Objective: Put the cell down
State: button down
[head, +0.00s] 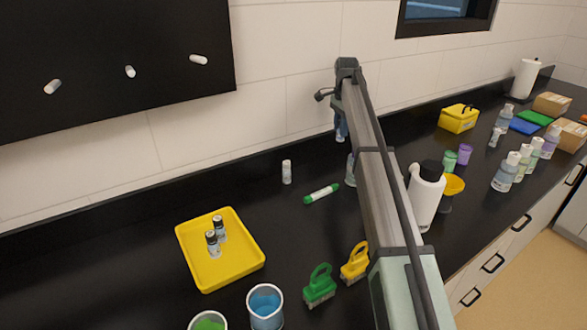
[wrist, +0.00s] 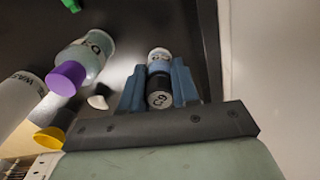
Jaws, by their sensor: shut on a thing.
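My gripper (wrist: 158,80) has blue fingers and is shut on a small cell (wrist: 160,97) with a black cap marked C9 and a pale labelled body. Two similar black-capped vials (head: 213,243) stand in a yellow tray (head: 245,272) at the front left. A small white-capped vial (head: 287,172) stands alone left of my gripper.
A purple-capped bottle (wrist: 80,62) and a small white piece (wrist: 98,102) are close left of my gripper. A green-ended marker (head: 321,194) lies on the counter. Brushes and beakers are in front.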

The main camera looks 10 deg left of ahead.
jog(key=shift+s+d+r, duration=0.1)
jog(key=shift+d+r, duration=0.15)
jog(key=s+d+r+n, duration=0.1)
jog(key=s+d+n, duration=0.55)
jog(key=d, duration=0.75)
jog(key=m, duration=1.4)
send_over(206, 222)
jog(key=s+d, duration=0.4)
jog(key=s, duration=0.1)
jog(key=shift+w+a+f, duration=0.1)
jog(key=shift+a+f, duration=0.15)
jog(key=shift+f, duration=0.35)
jog(key=c, duration=1.9)
grip_release()
jog(key=shift+f, duration=4.55)
jog(key=shift+o, duration=0.2)
jog(key=shift+f, duration=0.1)
